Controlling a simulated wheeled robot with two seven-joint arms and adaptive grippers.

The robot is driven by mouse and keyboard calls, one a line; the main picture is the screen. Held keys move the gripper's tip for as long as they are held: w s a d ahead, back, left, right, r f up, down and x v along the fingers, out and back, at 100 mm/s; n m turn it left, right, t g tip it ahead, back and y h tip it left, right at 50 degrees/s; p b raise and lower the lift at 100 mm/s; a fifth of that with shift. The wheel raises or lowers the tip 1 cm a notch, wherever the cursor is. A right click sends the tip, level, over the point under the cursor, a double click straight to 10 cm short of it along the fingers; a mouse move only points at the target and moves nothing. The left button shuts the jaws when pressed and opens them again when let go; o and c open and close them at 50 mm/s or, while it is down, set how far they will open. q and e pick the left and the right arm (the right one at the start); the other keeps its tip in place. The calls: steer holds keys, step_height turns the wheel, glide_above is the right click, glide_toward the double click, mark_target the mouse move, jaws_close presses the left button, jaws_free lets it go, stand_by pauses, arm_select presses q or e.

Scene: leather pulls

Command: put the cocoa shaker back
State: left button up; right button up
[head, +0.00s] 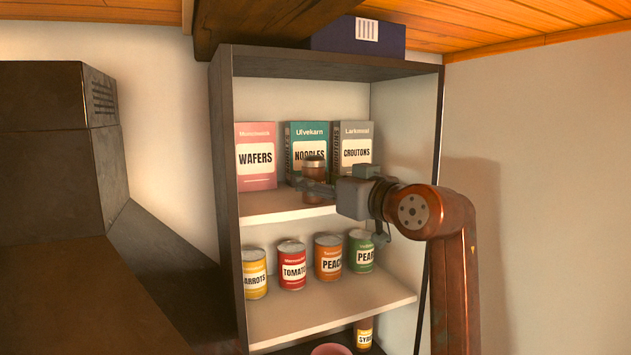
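The cocoa shaker (314,166), a small brown jar with a pale metallic lid, shows at the middle shelf of the cabinet, in front of the noodles box. The shaker is upright. Its lower part is partly hidden by the fingers, and I cannot tell whether its base touches the shelf board (272,207).
Boxes of wafers (256,180), noodles (304,136) and croutons (355,131) stand behind. Several cans, including tomato (292,254) and peach (328,250), line the shelf below. A syrup container (364,336) and pink item (331,349) sit lowest. A dark hood stands left.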

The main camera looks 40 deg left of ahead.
arm_select(q)
steer(key=shift+o, duration=0.6)
steer(key=shift+d+r, duration=0.1)
steer(key=shift+r, duration=0.05)
steer(key=b+v, duration=0.2)
steer(key=v, duration=1)
stand_by(0.5)
